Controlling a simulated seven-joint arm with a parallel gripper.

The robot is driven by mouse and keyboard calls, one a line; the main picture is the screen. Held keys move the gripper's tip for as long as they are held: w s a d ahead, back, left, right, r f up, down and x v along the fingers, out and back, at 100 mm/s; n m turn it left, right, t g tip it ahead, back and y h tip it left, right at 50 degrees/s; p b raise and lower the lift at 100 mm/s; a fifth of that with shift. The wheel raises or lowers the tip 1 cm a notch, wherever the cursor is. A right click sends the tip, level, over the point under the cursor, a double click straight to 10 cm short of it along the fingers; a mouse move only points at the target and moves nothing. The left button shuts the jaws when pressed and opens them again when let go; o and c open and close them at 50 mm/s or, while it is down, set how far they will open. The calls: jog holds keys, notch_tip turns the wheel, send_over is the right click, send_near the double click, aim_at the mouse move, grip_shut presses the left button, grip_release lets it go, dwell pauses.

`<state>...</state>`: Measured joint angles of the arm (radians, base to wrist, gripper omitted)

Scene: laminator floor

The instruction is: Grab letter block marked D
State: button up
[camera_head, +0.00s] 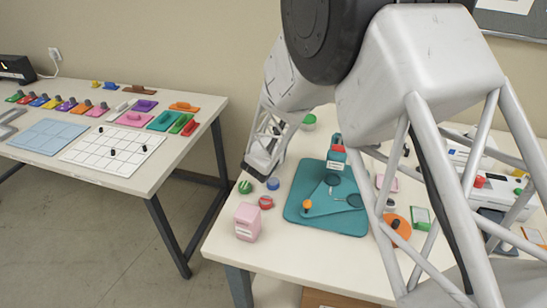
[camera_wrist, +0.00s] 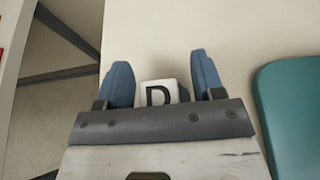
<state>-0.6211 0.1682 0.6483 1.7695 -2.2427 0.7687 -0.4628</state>
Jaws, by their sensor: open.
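The letter block marked D (camera_wrist: 157,93) is white with a black letter, and its face shows in the wrist view. It lies between the two blue fingers of my gripper (camera_wrist: 162,72), with gaps on both sides; its lower part is hidden by the gripper's grey bar. My gripper is open and not closed on it. In the head view my gripper (camera_head: 262,165) is over the left edge of the right table, and I cannot make out the D block there.
The right table (camera_head: 225,240) holds a teal board (camera_head: 295,215), a pink box (camera_head: 247,222), and small green (camera_head: 245,187), blue (camera_head: 272,184) and red (camera_head: 266,202) round pieces. A second table (camera_head: 185,165) with colourful pieces stands left, across a floor gap. My arm hides much of the right table.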

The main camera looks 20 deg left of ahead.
grip_shut()
dwell(0.3)
jog(key=shift+r, duration=0.1)
jog(key=shift+r, duration=0.45)
notch_tip(320, 180, up, 3)
jog(key=shift+s+f, duration=0.1)
jog(key=shift+f, duration=0.1)
jog(key=s+d, duration=0.2)
jog(key=s, duration=0.2)
jog(key=s+d+r, duration=0.1)
jog(key=s+d, duration=0.2)
jog(key=s, duration=0.2)
jog(key=s+d, duration=0.2)
jog(key=s, duration=0.3)
jog(key=shift+d+r, duration=0.15)
jog(key=shift+d, duration=0.15)
